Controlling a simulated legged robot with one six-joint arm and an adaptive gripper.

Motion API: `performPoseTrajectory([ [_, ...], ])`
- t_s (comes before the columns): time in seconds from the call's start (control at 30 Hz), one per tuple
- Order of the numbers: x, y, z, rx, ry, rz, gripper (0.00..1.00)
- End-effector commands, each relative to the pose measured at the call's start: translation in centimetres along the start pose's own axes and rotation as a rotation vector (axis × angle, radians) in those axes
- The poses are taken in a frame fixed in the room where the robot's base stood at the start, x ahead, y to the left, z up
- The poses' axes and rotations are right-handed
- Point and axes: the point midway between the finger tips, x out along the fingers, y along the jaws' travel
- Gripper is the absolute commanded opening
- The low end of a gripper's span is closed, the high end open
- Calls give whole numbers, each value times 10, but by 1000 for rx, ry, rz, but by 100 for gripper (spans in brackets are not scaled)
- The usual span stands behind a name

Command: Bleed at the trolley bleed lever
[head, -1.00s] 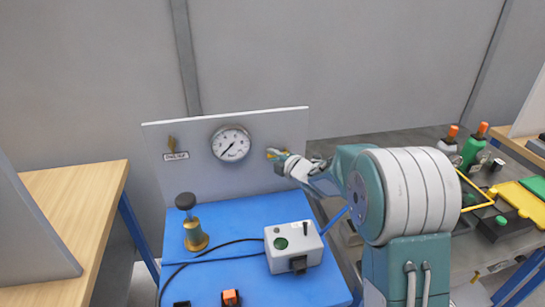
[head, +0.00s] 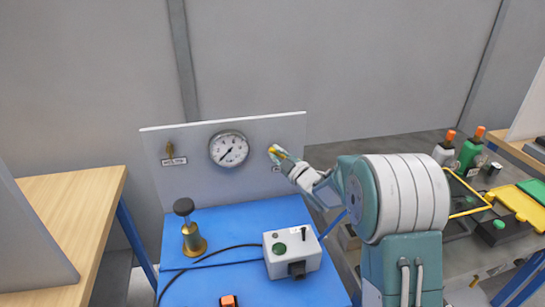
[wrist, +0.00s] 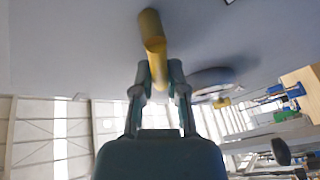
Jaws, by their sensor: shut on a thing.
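The yellow bleed lever (head: 272,150) sticks out at the right side of the white upright panel (head: 190,190), right of the round gauge. My gripper (head: 279,154) is at this lever, partly covering it. In the wrist view the yellow lever (wrist: 151,28) runs from the panel down between the fingers of my gripper (wrist: 158,75), which are shut on it. The pressure gauge (head: 229,149) has a white dial, and its needle points to the lower left. A small label beneath the lever is partly hidden by my gripper.
The blue trolley top (head: 225,220) carries a brass fitting with a black knob (head: 190,228), a grey control box (head: 292,250) and black cables. A small brass valve (head: 170,147) sits at the panel's left. A wooden bench (head: 70,200) stands left; a cluttered bench is on the right.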

Motion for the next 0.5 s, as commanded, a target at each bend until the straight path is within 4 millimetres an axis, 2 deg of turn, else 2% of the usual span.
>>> performPoseTrajectory([
  [0.03,-3,0,6,47,-5,16,0],
  [0.5,-7,15,9,446,80,181,0],
])
